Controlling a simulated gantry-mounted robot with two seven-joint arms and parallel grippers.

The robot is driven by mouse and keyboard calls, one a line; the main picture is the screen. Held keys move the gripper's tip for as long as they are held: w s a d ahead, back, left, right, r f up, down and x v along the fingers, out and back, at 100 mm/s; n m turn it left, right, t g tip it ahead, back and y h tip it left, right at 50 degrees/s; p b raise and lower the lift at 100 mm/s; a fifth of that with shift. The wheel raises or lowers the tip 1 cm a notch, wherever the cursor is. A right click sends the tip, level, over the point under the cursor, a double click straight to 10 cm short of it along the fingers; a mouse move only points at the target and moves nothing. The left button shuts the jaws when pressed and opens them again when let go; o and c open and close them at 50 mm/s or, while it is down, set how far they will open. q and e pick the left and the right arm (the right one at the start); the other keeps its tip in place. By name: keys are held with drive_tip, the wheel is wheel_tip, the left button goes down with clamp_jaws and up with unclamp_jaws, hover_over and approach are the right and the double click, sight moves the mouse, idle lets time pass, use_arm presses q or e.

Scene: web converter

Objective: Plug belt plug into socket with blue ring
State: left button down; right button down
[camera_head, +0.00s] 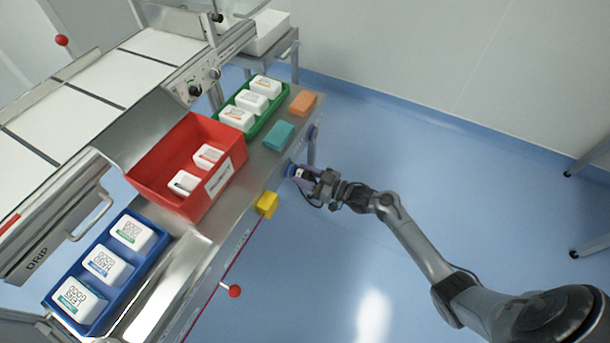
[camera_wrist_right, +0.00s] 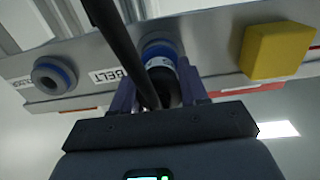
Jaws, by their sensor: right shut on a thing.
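My right gripper (camera_head: 305,177) is at the front edge of the metal bench, shut on the belt plug. In the right wrist view, the gripper (camera_wrist_right: 158,92) has purple fingers on both sides of the dark plug (camera_wrist_right: 163,78), which has a light printed band. The plug lines up with a socket with a blue ring (camera_wrist_right: 158,46); I cannot tell how deep it sits. A second blue-ringed socket (camera_wrist_right: 54,76) is empty, left of the "BELT" label. A dark cable or rod crosses in front of the plug. My left gripper is not in view.
A yellow block (camera_head: 266,204) sits on the bench edge close to the gripper. Teal (camera_head: 278,135) and orange (camera_head: 303,103) blocks lie on the bench. Red (camera_head: 205,205), green and blue bins hold white packs. A red-knobbed lever (camera_head: 234,291) sticks out.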

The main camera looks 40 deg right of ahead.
drive_tip(key=c, duration=1)
unclamp_jaws()
drive_tip(key=o, duration=0.5)
drive_tip(key=shift+w+a, duration=0.15)
drive_tip(key=shift+p+v, duration=0.4)
drive_tip(key=shift+v, duration=0.4)
drive_tip(key=p+v, duration=0.3)
drive_tip(key=v, duration=0.6)
